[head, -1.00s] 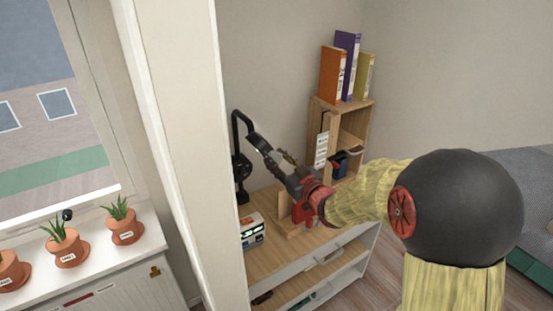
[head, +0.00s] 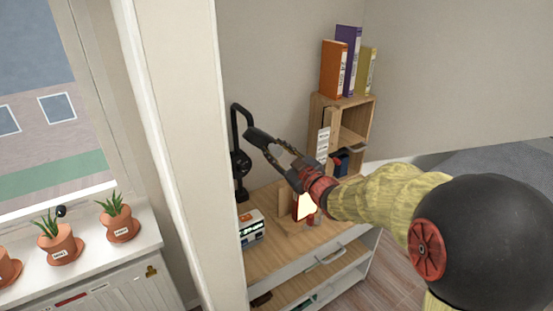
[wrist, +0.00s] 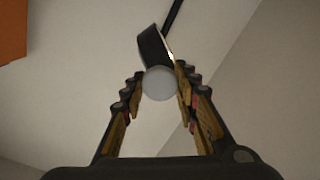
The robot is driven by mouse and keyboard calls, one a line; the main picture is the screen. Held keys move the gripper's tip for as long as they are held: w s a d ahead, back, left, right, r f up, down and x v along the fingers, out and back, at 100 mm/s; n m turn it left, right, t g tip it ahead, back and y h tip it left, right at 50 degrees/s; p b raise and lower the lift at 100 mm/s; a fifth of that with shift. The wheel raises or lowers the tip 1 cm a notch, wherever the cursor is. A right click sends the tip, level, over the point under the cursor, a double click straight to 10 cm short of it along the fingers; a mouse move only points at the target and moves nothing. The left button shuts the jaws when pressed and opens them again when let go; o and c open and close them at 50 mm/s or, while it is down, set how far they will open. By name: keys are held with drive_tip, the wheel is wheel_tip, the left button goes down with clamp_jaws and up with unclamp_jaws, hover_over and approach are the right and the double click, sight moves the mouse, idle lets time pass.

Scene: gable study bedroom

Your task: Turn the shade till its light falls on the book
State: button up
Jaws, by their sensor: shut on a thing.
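The lamp's black shade (head: 257,134) hangs at the end of a bent black arm (head: 236,120) above the desk. In the wrist view the shade (wrist: 153,46) is tilted, with a pale rounded part (wrist: 160,83) at its near end. My gripper (head: 268,146) is shut on the shade; in the wrist view its fingers (wrist: 159,80) sit on either side of the pale part. Below it, the book (head: 306,207) stands on a wooden stand (head: 284,205), partly hidden by my gripper. A bright cream-orange patch shows on the book.
A small white box-like device (head: 251,229) sits on the desk (head: 262,265) left of the stand. A wooden shelf unit (head: 366,115) with binders on top stands behind. Potted plants (head: 60,242) line the windowsill at left. A wall edge (head: 190,150) stands between.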

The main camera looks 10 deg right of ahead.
idle(0.3)
drive_tip(key=o, duration=1)
drive_tip(key=shift+o, duration=0.8)
drive_tip(key=shift+s, duration=0.1)
drive_tip(key=v, duration=1.1)
drive_tip(key=shift+s, duration=0.35)
drive_tip(key=shift+d, duration=0.15)
